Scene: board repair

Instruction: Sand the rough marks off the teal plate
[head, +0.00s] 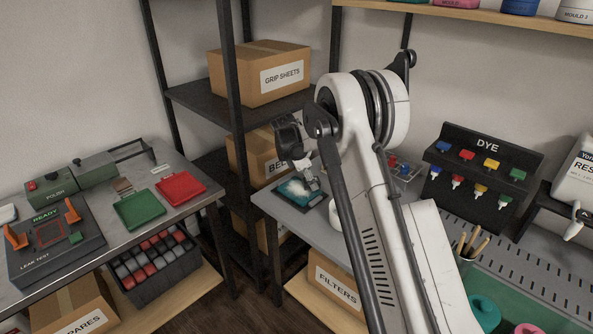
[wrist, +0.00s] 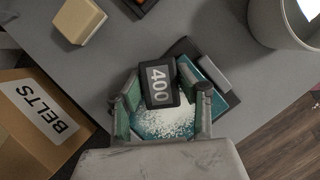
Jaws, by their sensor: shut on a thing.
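The teal plate (wrist: 150,122) lies on a dark holder (wrist: 232,98) on the grey table, with a broad patch of white speckled marks or dust on it. It also shows in the head view (head: 291,189), partly covered by my gripper. I cannot tell whether the block touches the plate. In the head view my gripper (head: 308,180) is low over the plate, and the block is hard to make out.
A tan block (wrist: 79,20) lies on the table, apart from the plate. A pale round container (wrist: 270,22) stands at the upper right of the wrist view. The BELTS box (wrist: 35,120) is beside the table. A DYE rack (head: 485,160) stands to the right of my arm.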

